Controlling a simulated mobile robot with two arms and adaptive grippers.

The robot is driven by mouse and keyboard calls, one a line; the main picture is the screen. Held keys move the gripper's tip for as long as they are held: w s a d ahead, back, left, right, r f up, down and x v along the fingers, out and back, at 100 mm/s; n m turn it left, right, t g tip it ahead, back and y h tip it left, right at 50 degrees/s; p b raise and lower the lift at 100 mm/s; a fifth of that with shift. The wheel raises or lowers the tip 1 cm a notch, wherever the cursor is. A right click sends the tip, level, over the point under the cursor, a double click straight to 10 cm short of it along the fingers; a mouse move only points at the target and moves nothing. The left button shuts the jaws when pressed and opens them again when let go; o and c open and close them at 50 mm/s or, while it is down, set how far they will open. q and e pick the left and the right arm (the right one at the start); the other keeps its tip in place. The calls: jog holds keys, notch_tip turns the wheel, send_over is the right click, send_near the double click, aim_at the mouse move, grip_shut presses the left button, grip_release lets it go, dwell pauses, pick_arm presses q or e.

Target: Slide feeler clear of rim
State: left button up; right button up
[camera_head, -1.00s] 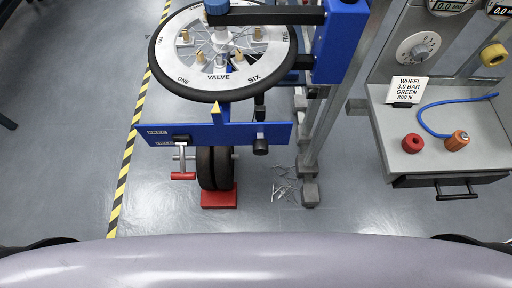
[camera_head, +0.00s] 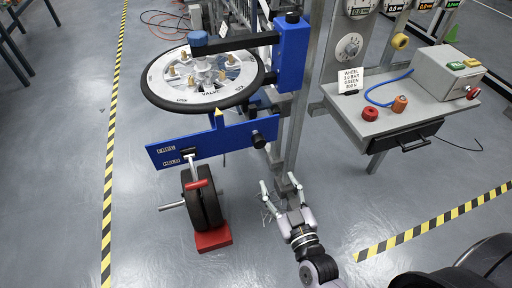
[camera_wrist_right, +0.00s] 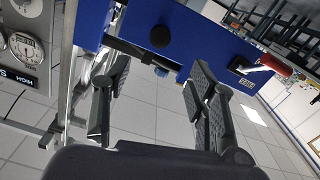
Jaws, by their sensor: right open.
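The wheel (camera_head: 165,95), with a silver rim and black tyre, lies flat on the blue stand. A black knob (camera_head: 258,139) sits at the right end of the blue panel (camera_head: 172,154) below it; a black knob also shows on blue in the wrist view (camera_wrist_right: 160,37). I cannot tell for certain which part is the feeler. A yellow pointer (camera_head: 219,113) stands just under the tyre's front edge. My right gripper (camera_head: 278,186) is open and empty, below and in front of the knob, apart from it. In the wrist view its fingers (camera_wrist_right: 157,72) are spread.
A metal post (camera_head: 297,135) stands close behind my right gripper. The grey bench (camera_head: 345,112) is at right. Floor ahead is open.

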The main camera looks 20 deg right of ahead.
aim_at(260, 145)
jog(key=w, duration=0.5)
jog(key=w+p, duration=0.1)
jog(key=w, duration=0.9)
jog(key=shift+a+p, duration=0.25)
jog(key=shift+p, duration=0.1)
pick_arm(q)
jog(key=shift+s+a+r, duration=0.1)
jog(key=shift+s+r, duration=0.05)
jog(key=shift+r, duration=0.35)
jog(key=shift+s+r, duration=0.15)
jog(key=shift+r, duration=0.3)
pick_arm(e)
jog(key=shift+w, duration=0.7)
jog(key=shift+c, duration=0.3)
pick_arm(q)
jog(key=shift+w, duration=0.1)
pick_arm(e)
grip_shut()
